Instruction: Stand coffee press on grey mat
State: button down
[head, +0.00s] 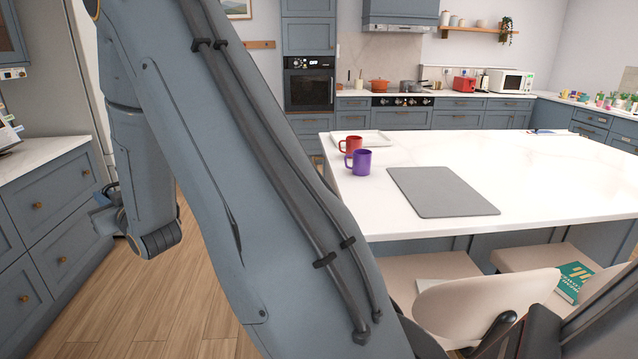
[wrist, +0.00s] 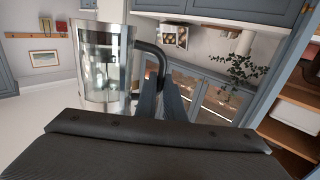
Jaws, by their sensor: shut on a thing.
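The grey mat (head: 442,191) lies flat on the white island top in the head view, with nothing on it. In the wrist view the coffee press (wrist: 104,68), a clear and silver cylinder with a black handle (wrist: 150,52), is at my fingertips. My gripper (wrist: 168,88) is shut on the handle, and the press body sits to the left of the fingers. In the head view my gripper (head: 104,212) is at the far left, away from the island, mostly hidden behind my arm. The press cannot be made out there.
A purple mug (head: 359,162) and a red mug (head: 348,145) stand on the island left of the mat, by a white tray (head: 372,138). Chairs (head: 485,305) stand at the near side, one with a green book (head: 573,282). Drawers (head: 50,215) line the left.

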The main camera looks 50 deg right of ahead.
aim_at(448, 205)
jog(key=k, duration=0.6)
jog(key=z, duration=2.2)
jog(key=i, duration=0.5)
jog(key=u, duration=0.1)
